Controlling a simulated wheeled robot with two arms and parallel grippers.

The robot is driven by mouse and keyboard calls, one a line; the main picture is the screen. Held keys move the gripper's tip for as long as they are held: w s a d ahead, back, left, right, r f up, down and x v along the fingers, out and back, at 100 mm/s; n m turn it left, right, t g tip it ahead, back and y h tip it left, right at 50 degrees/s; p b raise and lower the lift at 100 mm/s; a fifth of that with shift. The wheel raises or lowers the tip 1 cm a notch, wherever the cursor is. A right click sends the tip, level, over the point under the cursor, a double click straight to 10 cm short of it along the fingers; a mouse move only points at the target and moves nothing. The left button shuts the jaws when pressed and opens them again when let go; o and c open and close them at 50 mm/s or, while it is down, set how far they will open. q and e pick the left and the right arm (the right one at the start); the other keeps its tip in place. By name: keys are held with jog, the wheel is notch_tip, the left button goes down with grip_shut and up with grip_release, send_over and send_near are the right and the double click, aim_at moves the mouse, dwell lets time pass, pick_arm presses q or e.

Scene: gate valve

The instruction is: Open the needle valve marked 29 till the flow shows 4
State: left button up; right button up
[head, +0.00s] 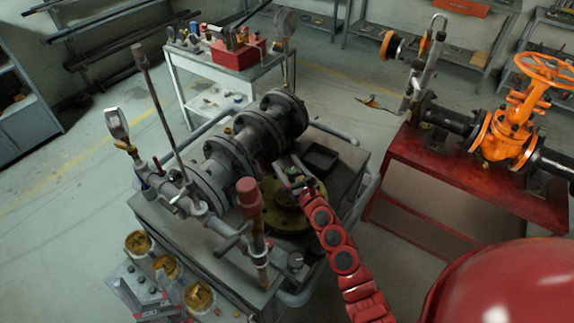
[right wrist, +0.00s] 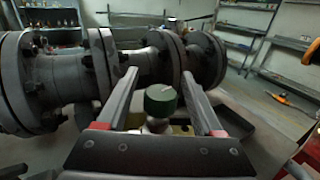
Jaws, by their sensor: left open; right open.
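A valve knob with a round green top (right wrist: 160,100) stands between the two fingers of my right gripper (right wrist: 160,82) in the right wrist view. The fingers are open, one on each side of the knob, and I see no clear contact. I cannot read the mark 29 or any flow value.
A red-capped upright post (head: 249,195) and a tall thin rod (head: 150,90) rise from the cart. A black tray (head: 319,158) lies right of the pipe. A red bench (head: 425,165) with an orange handwheel valve (head: 510,125) stands at the right. The floor between is clear.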

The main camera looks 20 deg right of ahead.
jog(key=shift+w, duration=0.35)
grip_shut()
jog(key=shift+d, duration=0.1)
dwell(0.3)
